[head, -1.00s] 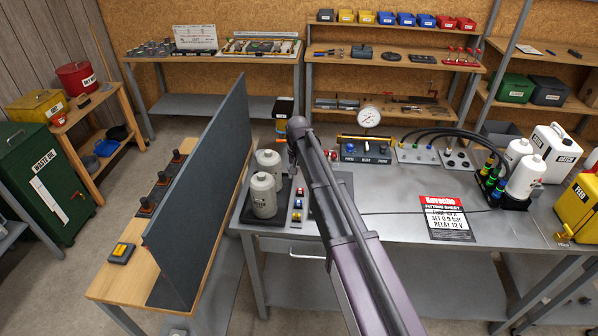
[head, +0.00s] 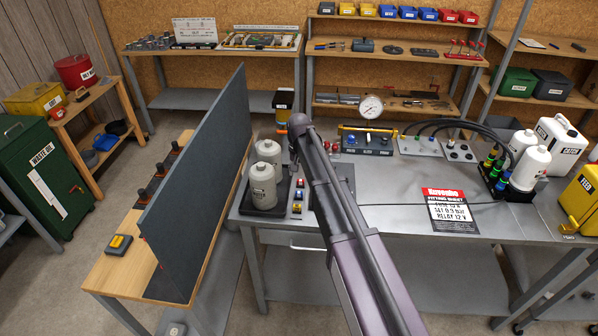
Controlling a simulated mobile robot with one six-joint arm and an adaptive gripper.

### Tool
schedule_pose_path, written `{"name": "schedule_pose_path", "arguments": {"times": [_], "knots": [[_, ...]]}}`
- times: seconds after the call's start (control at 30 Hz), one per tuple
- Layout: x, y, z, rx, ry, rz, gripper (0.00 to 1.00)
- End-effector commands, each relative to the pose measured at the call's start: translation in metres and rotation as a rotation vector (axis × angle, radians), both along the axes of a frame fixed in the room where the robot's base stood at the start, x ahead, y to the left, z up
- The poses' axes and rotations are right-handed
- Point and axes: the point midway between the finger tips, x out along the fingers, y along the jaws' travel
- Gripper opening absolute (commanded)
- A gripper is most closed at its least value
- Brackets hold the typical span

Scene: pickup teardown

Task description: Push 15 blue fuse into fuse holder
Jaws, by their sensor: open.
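My arm reaches from the bottom edge over the grey metal bench (head: 400,265) in the head view. Its far end is just right of two white canisters. My gripper cannot be made out; the arm's end hides that spot. A narrow strip with small coloured pieces (head: 298,196), blue and red among them, lies on the bench between the canisters and my arm. The pieces are too small to tell whether one is the 15 blue fuse. I cannot tell which thing is the fuse holder; part of the bench is hidden behind my arm.
The white canisters (head: 262,186) stand on a dark tray. A tall dark panel (head: 196,190) rises left of the bench. A gauge (head: 370,107) stands behind a dark-blue unit (head: 367,144). A printed sheet (head: 449,211) lies on the right, where the front bench top is mostly clear.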

Motion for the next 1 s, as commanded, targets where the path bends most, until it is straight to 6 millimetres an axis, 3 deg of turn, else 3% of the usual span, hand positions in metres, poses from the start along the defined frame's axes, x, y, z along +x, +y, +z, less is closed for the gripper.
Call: {"name": "schedule_pose_path", "arguments": {"times": [1.0], "knots": [[0.000, 0.000, -0.082, 0.000, 0.000, 0.000, 0.57]]}}
